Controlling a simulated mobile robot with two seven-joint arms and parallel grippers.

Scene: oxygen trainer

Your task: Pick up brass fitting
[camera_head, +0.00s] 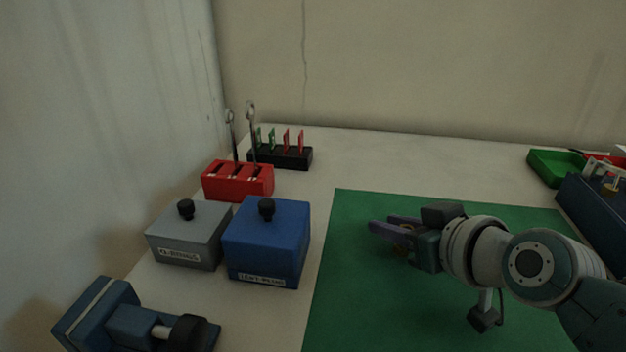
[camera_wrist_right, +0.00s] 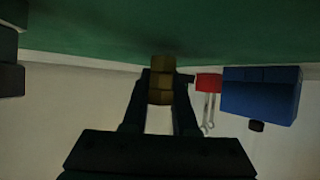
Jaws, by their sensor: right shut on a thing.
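The brass fitting (camera_wrist_right: 161,86) is a small brownish-gold ribbed piece. In the right wrist view it sits between the two dark fingers of my right gripper (camera_wrist_right: 160,100), which is shut on it. In the head view my right gripper (camera_head: 393,231) is low over the green mat (camera_head: 345,290), with its fingers pointing left. There only a small bit of the fitting (camera_head: 407,229) shows by the fingers; the rest is hidden. I cannot tell whether it touches the mat. My left gripper is not in view.
Left of the mat stand a blue box (camera_head: 267,243) and a grey box (camera_head: 189,234) with black knobs, a red tool holder (camera_head: 238,181), a black rack (camera_head: 281,157) and a blue vise (camera_head: 130,318). At right are a green tray (camera_head: 556,168) and a dark blue bin (camera_head: 592,208).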

